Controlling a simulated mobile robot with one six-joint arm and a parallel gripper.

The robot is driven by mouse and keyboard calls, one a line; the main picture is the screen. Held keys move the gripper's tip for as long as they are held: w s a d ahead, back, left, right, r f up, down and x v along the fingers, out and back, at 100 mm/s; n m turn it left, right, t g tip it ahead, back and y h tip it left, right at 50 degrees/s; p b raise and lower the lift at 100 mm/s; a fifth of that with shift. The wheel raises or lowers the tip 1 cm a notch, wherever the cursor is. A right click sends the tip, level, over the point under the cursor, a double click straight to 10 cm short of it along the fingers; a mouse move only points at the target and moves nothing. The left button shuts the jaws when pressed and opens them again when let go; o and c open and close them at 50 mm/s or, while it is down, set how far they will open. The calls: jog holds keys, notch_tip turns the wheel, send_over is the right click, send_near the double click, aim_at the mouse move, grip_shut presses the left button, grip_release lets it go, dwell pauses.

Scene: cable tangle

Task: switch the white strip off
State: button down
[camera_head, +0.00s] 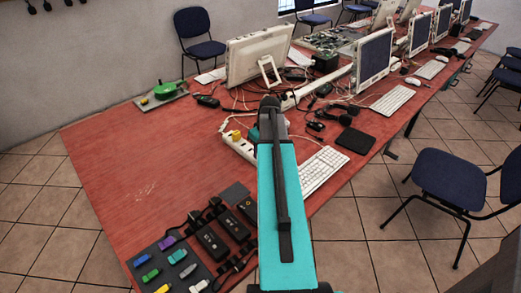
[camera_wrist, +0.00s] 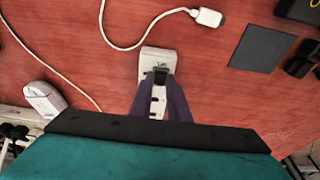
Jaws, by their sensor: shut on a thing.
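The white strip (camera_head: 238,148) lies on the red table, partly hidden behind my arm, with a yellow plug (camera_head: 236,135) at its left end. In the wrist view the white strip (camera_wrist: 158,56) runs down between the fingers of my gripper (camera_wrist: 160,84). A dark piece sits on it near the fingertips; whether this is its switch I cannot tell. My gripper is shut on the strip, with one purple finger on each side. The rest of the strip is hidden under the gripper body.
A white keyboard (camera_head: 322,170) lies right of my arm, by a black pad (camera_head: 355,140). A white cable end (camera_wrist: 208,17) and a dark square (camera_wrist: 262,48) lie near the strip. Monitors (camera_head: 258,55) and tangled cables fill the back.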

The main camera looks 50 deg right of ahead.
jog(key=shift+w+r+g+p, duration=0.15)
jog(key=shift+w+g+p, duration=0.2)
jog(key=shift+g+p, duration=0.3)
jog(key=shift+g, duration=0.25)
jog(key=c, duration=1.7)
grip_release()
jog(key=r+b, duration=0.1)
jog(key=r, duration=0.8)
jog(key=s+r+b, duration=0.1)
jog(key=r, duration=0.3)
jog(key=shift+r+b, duration=0.3)
jog(key=shift+b, duration=0.05)
